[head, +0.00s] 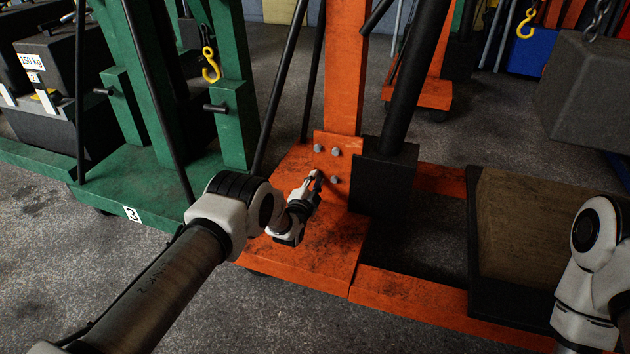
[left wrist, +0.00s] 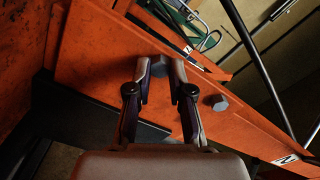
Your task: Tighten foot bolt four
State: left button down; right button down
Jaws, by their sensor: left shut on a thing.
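The orange jack's upright has a foot plate (head: 338,168) with grey hex bolts. Three bolt heads show clear of the gripper in the head view: upper left (head: 318,148), upper right (head: 335,151) and lower right (head: 334,180). My left gripper (head: 315,176) is at the plate's lower left. In the left wrist view my left gripper (left wrist: 160,68) is shut on a grey foot bolt (left wrist: 158,62), whose head is partly hidden between the fingertips. Another bolt head (left wrist: 220,102) stands free to the right of the fingers. My right gripper is out of view.
A black block (head: 385,178) with a dark post stands just right of the plate. A green jack (head: 125,195) marked 3 stands at the left. A grey weight (head: 585,95) hangs at the upper right. A wooden-topped platform (head: 520,225) lies below it.

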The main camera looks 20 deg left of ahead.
pick_arm(q)
jog(key=shift+m, duration=0.4)
jog(key=c, duration=1)
grip_release()
jog(key=shift+c, duration=0.2)
jog(key=s, duration=1.2)
jog(key=shift+a, duration=0.15)
